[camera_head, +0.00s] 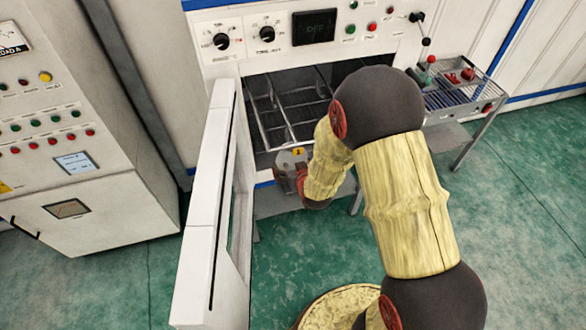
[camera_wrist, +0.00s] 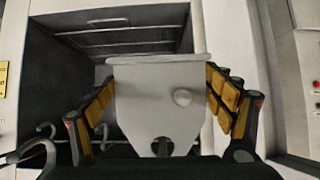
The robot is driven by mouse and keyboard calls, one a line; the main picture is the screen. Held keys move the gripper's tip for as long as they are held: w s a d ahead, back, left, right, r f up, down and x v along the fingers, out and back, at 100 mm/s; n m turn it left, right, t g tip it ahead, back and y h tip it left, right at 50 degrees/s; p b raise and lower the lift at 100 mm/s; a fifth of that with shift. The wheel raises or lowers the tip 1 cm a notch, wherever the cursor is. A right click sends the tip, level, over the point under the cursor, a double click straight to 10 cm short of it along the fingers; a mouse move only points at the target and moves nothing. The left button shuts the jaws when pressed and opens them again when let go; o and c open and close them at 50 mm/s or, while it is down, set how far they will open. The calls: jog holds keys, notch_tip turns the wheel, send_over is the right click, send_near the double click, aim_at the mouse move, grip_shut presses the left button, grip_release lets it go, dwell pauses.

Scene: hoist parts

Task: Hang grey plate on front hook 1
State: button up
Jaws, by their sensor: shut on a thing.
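The grey plate (camera_wrist: 150,105) fills the middle of the wrist view. It has a wide top edge, a tapering lower end with a dark hole and a round knob on its right side. My gripper (camera_wrist: 160,88) is shut on it, with yellow-padded fingers at its left and right sides. In the head view my gripper (camera_head: 289,178) is low at the front of the open chamber, partly hidden by my arm. A small yellow tag marked 1 (camera_head: 298,152) is beside it. Dark curved hooks (camera_wrist: 38,152) show at the left of the wrist view; which one is front hook 1 I cannot tell.
The open chamber (camera_wrist: 70,85) with a wire rack (camera_head: 285,105) lies beyond the plate. Its white door (camera_head: 205,210) stands open to the left of my arm. A side table (camera_head: 460,95) with red and green parts is at the right. A control cabinet (camera_head: 70,140) stands left.

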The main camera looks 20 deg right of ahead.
jog(key=shift+w+f+t+b, duration=0.1)
jog(key=shift+w+t+b, duration=0.75)
jog(key=shift+b, duration=1.1)
jog(key=shift+w+f+g+b, duration=0.25)
jog(key=shift+f+b, duration=0.25)
jog(key=shift+b, duration=0.2)
jog(key=o, duration=1.7)
jog(key=shift+c, duration=0.2)
jog(key=o, duration=0.3)
jog(key=shift+s, duration=0.15)
jog(key=shift+o, duration=0.2)
jog(key=shift+f, duration=0.1)
jog(key=shift+s+f, duration=0.1)
jog(key=v, duration=1.2)
